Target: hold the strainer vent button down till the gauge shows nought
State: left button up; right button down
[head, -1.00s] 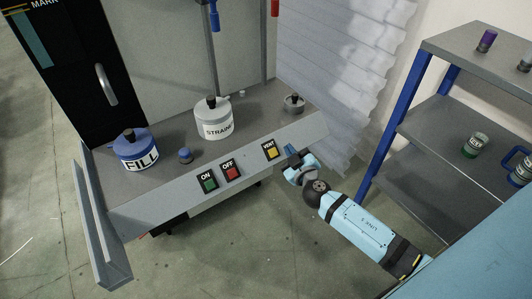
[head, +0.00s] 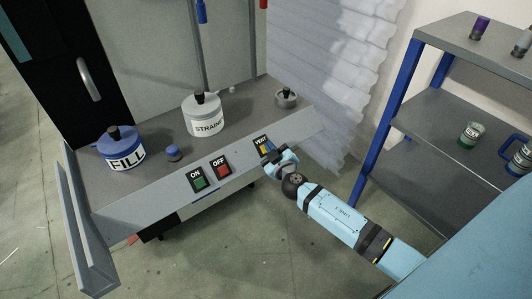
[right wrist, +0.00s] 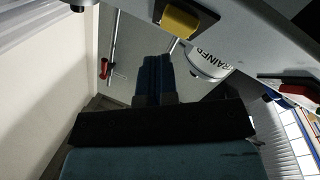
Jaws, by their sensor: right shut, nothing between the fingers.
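The yellow vent button (head: 262,149) sits on the sloped front panel under a black VENT label, partly covered by my right gripper. It also shows in the right wrist view (right wrist: 180,22). My right gripper (head: 268,151) is shut and empty, right at the button in the head view. In the right wrist view its fingers (right wrist: 153,62) lie together, with a gap in the picture between tips and button. I cannot tell whether they touch. The white strainer pot (head: 204,118) with a black knob stands on the bench above. I cannot make out a gauge reading. My left gripper is out of view.
A green ON button (head: 198,182) and a red OFF button (head: 223,171) sit left on the same panel. A blue FILL pot (head: 120,149) stands at the bench's left. Corrugated sheet (head: 335,60) stands behind right. A shelf rack (head: 440,102) with cans is at right.

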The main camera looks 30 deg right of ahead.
jog(key=shift+w+f, duration=0.15)
jog(key=shift+w, duration=0.05)
dwell(0.5)
dwell(0.5)
dwell(0.7)
jog(key=shift+f, duration=0.1)
jog(key=shift+w+f+b, duration=0.2)
jog(key=shift+w+b, duration=0.1)
jog(key=shift+b, duration=0.3)
jog(key=shift+w+f+b, duration=0.25)
jog(key=shift+f+b, duration=0.05)
jog(key=shift+b, duration=0.15)
dwell(0.5)
dwell(0.5)
